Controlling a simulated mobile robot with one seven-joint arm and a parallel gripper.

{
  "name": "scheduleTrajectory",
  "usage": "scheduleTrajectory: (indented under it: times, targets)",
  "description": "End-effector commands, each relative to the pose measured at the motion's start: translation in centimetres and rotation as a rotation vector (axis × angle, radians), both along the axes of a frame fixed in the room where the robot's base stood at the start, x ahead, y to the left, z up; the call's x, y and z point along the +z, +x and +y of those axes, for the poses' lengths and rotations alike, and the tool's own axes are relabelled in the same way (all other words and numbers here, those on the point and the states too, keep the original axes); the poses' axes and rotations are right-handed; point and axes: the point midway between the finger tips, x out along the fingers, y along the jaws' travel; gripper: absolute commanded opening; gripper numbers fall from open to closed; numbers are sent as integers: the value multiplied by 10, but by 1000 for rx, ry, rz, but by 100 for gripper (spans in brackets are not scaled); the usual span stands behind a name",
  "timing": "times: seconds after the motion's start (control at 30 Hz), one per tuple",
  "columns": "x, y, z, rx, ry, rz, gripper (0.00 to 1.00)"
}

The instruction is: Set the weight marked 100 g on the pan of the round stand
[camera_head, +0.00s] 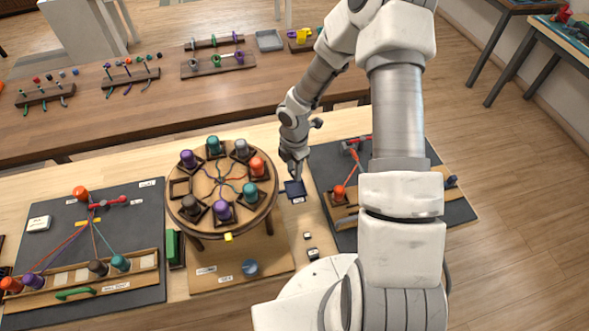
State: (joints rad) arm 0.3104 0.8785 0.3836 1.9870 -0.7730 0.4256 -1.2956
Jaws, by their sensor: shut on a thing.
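The round stand (222,172) is a wooden disc on legs, left of centre, with several coloured bobbins around its rim and cords meeting in the middle. A blue round piece (250,267) on the wooden base below it may be the pan; I cannot tell for sure. My gripper (296,178) is right of the disc, pointing down just above a dark blue square tray (294,189). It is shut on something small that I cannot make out.
A dark board with red and orange parts (340,192) lies right of my gripper, partly behind my arm. Another board with cords (92,225) lies at left. A green block (174,247) stands beside the wooden base. A rear table (150,115) holds several racks.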

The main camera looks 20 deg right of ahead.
Motion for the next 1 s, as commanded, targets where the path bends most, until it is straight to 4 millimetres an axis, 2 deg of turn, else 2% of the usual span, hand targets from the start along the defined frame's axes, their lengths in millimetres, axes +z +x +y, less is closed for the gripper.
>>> scheduleTrajectory:
  times: [0.7,1.0]
  targets:
    - [-58,0,0,0,0,-1,0]
    - [-67,0,0,-1,0,-1,0]
